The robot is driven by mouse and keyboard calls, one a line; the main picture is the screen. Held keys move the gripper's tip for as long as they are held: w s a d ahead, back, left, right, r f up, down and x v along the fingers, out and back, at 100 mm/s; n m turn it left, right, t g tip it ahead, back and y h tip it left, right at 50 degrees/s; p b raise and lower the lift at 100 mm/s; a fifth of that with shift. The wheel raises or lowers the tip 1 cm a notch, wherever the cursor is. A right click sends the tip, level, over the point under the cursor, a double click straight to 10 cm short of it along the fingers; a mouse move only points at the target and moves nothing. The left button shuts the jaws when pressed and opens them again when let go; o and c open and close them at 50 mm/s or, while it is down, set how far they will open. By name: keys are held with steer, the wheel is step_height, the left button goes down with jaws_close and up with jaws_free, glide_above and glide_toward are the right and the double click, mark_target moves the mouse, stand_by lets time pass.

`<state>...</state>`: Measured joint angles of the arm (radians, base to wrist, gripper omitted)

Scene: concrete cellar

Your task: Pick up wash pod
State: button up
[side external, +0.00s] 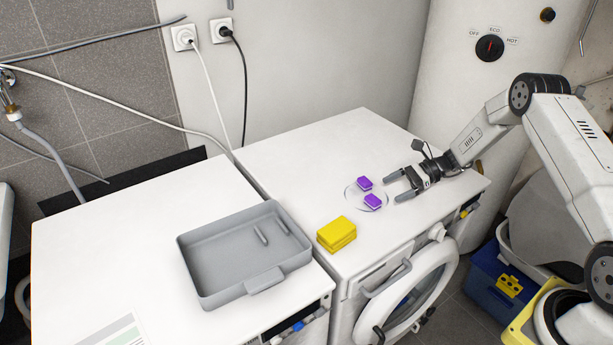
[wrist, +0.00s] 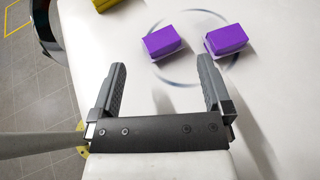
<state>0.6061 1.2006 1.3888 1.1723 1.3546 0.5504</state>
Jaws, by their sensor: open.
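In the side view one pod (side external: 364,183) is farther back and the other pod (side external: 373,201) is nearer the front. My gripper (side external: 391,187) is open and empty, to the right of the dish. In the wrist view its two fingers (wrist: 162,72) point toward the pods without touching them.
A stack of yellow sponges (side external: 337,234) lies at the front edge, left of the dish. A grey tray (side external: 226,288) with small grey pieces inside sits on the left machine. The round machine door (side external: 412,296) stands open below. The machine top behind the dish is clear.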

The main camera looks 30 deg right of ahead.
mark_target(374, 199)
steer(key=shift+w+a+f, duration=0.15)
steer(key=shift+a, duration=0.2)
steer(key=shift+x, duration=2.6)
steer(key=shift+d+f, duration=0.1)
steer(key=shift+f, duration=0.05)
steer(key=c, duration=1.1)
